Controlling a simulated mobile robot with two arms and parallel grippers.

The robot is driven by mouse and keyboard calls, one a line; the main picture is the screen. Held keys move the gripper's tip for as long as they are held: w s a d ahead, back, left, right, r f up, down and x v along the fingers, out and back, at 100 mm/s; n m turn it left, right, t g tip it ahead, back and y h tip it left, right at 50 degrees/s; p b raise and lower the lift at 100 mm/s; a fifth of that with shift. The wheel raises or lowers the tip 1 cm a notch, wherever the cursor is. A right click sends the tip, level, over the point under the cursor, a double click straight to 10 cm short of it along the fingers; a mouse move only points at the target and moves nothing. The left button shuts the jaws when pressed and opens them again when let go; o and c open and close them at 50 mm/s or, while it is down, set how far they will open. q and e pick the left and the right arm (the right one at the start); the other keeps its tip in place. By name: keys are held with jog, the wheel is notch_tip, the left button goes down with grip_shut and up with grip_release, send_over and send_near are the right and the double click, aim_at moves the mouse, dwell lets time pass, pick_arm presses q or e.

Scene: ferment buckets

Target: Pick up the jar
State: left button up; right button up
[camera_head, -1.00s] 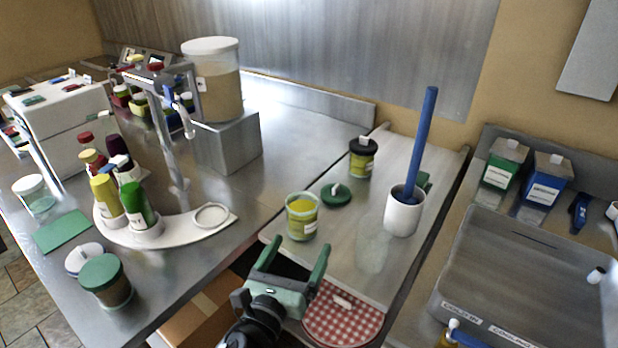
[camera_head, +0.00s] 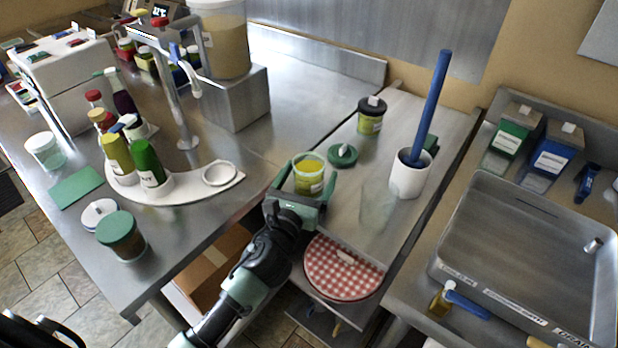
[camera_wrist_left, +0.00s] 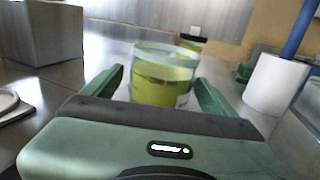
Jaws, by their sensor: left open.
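An open glass jar (camera_head: 309,174) with yellow-green contents stands upright on the grey counter, near its front edge. It also shows in the left wrist view (camera_wrist_left: 163,78). My left gripper (camera_head: 309,178) is open, with one green finger on each side of the jar. In the left wrist view the fingers (camera_wrist_left: 160,92) flank the jar's lower part, with the palm in front of it. I cannot tell whether either finger touches the glass. A green lid (camera_head: 343,155) lies on the counter just behind the jar. My right gripper is not seen.
A black-lidded jar (camera_head: 371,115) stands behind. A white crock (camera_head: 408,176) with a tall blue rod is to the right. A red checked round cloth (camera_head: 343,268) lies lower in front. A curved white bottle tray (camera_head: 196,190) is left.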

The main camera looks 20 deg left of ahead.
pick_arm(q)
grip_shut()
